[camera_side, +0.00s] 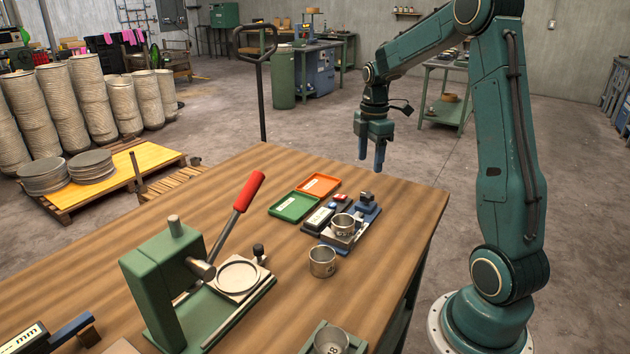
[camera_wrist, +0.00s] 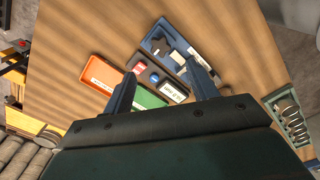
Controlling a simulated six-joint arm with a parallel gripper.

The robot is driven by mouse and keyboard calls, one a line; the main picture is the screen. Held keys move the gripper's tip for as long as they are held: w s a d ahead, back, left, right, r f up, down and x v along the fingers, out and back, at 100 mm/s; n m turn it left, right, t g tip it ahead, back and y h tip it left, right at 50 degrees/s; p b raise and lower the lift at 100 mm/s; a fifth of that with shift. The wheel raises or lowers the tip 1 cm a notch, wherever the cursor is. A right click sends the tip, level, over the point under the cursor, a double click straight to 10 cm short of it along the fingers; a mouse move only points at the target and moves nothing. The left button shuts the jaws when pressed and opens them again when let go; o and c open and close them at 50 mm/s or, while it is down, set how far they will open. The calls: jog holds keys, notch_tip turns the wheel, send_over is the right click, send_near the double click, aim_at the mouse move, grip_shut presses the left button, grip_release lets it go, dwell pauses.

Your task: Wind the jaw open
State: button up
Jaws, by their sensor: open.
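A small blue vise-like fixture (camera_side: 364,212) stands near the table's right edge, with a dark block on top at its back. A metal cup (camera_side: 343,226) is at its front; whether the jaw grips the cup is unclear. The fixture also shows at the top of the wrist view (camera_wrist: 160,38), partly cut by my finger; its crank or screw is not clear there. My gripper (camera_side: 371,165) is open and empty, pointing down, above and behind the fixture. In the wrist view its two fingers (camera_wrist: 160,72) are apart, with the table far below.
Beside the fixture lie a control box (camera_side: 318,219), an orange tray (camera_side: 318,185) and a green tray (camera_side: 294,207). A second cup (camera_side: 322,262) stands in front. A green press (camera_side: 160,290) with a red-handled lever (camera_side: 249,191) occupies the left. The back left tabletop is clear.

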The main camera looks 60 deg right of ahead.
jog(key=shift+r, duration=2.05)
jog(key=shift+a, duration=0.1)
jog(key=s+a+r+m+t, duration=0.1)
jog(key=s+a+r+m, duration=0.15)
jog(key=a, duration=0.55)
jog(key=s+a+r+m+t, duration=0.1)
jog(key=s+a+r+m, duration=0.2)
jog(key=a, duration=0.5)
jog(key=s+a+m+t, duration=0.3)
jog(key=s+a+m, duration=0.2)
jog(key=s+a, duration=0.5)
jog(key=shift+a+t, duration=0.2)
jog(key=shift+t, duration=0.1)
